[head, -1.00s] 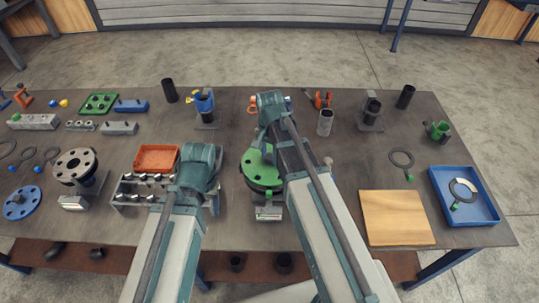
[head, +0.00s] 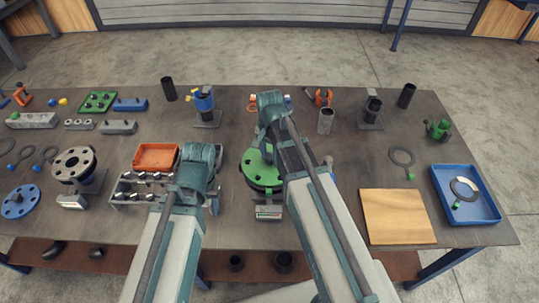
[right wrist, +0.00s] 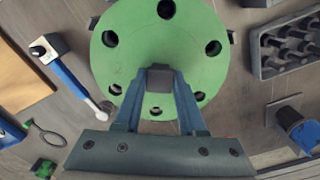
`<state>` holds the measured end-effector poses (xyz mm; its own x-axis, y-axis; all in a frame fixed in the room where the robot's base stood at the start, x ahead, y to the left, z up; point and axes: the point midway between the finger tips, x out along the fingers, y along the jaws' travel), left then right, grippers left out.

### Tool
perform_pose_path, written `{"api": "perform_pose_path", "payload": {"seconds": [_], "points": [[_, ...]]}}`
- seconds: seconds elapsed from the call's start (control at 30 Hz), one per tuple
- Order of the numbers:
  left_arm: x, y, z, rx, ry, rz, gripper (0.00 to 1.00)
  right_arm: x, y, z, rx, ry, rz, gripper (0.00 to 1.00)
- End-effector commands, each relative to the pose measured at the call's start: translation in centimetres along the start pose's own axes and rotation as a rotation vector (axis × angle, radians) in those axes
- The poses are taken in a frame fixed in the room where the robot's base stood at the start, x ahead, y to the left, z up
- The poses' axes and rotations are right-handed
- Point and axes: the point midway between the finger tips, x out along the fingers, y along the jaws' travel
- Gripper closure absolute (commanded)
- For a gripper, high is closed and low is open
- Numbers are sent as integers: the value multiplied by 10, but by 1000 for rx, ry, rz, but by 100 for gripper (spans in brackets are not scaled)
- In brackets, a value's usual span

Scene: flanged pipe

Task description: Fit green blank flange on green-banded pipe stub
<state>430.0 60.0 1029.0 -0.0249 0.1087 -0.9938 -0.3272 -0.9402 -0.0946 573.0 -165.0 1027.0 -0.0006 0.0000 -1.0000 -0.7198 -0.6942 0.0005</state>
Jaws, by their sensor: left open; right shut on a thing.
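The green blank flange (head: 258,172) is a round disc with bolt holes, over the stand with a grey labelled base (head: 268,212). In the right wrist view the flange (right wrist: 165,40) fills the middle, with a dark block at its centre between my fingers. My right gripper (right wrist: 160,85) is shut on it. The pipe stub and its green band are hidden under the disc and arm, so I cannot tell whether the flange is seated. My left gripper (head: 213,197) is open and empty beside the bolt rack, mostly hidden by its arm.
The bolt rack (head: 130,190) and an orange tray (head: 156,157) lie left of the stand. A wooden board (head: 397,218) and a blue tray (head: 487,212) lie to the right. A grey stub with a bare flange (head: 74,163) stands far left.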

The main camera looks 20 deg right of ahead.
Motion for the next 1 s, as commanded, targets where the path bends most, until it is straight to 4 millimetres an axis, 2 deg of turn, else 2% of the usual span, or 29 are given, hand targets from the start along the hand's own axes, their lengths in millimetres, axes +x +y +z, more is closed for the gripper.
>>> {"api": "perform_pose_path", "payload": {"seconds": [0.47,0.5,0.67,0.7,1.0], "points": [[3,0,0,0,0,0,44,3,0,0,0,0,0,100],[3,0,0,0,0,0,44,3,0,0,0,0,0,59],[3,0,0,0,0,0,44,3,0,0,0,0,0,30],[3,0,0,0,0,0,44,3,0,0,0,0,0,25],[3,0,0,1,0,0,44,3,0,0,0,0,0,25]]}}
